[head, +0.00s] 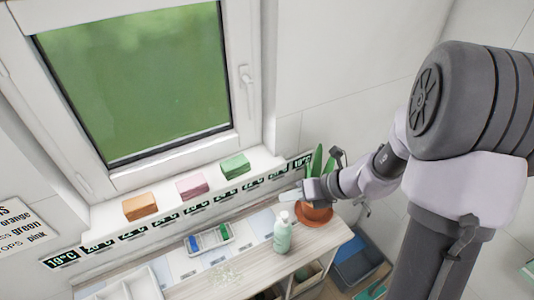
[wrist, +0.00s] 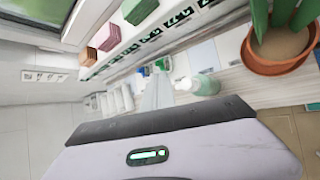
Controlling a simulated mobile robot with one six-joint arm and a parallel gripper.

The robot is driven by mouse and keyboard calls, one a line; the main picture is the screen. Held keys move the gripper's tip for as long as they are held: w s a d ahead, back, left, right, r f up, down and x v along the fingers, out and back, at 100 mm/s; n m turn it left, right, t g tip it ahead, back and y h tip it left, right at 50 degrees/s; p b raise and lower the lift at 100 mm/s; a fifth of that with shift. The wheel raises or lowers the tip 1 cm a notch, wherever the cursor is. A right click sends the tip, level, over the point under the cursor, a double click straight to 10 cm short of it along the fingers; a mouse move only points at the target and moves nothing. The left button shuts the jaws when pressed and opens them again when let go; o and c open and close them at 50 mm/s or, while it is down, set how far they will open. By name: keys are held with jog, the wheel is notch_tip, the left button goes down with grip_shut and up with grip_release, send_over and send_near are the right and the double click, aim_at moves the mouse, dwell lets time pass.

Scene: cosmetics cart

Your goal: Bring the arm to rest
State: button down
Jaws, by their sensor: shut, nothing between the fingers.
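My arm comes in from the right in the head view and reaches left over the right end of the cart. My gripper (head: 289,195) is shut and empty, held above the cart top near the plant pot and the pump bottle. In the wrist view the pale fingers (wrist: 158,93) stick out beyond the grey wrist housing. Nothing is held between them. The gripper's exact height above the cart cannot be told.
A green pump bottle (head: 282,234) and a terracotta pot (head: 318,214) with a green plant stand close to my gripper. A small tray (head: 209,239) lies further left. Orange (head: 140,206), pink (head: 192,186) and green (head: 235,166) blocks sit on the sill. Bins (head: 357,261) stand below right.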

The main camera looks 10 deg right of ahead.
jog(key=s+a+f+n+h+b, duration=0.1)
jog(key=s+a+n+h+b, duration=0.1)
jog(key=s+n+b, duration=0.7)
jog(key=s+a+f+n+h+b, duration=0.2)
jog(key=s+n+b, duration=0.7)
jog(key=n, duration=1.2)
jog(key=shift+s+a+f+h+b, duration=0.25)
jog(key=shift+h+b, duration=0.45)
jog(key=shift+b, duration=0.45)
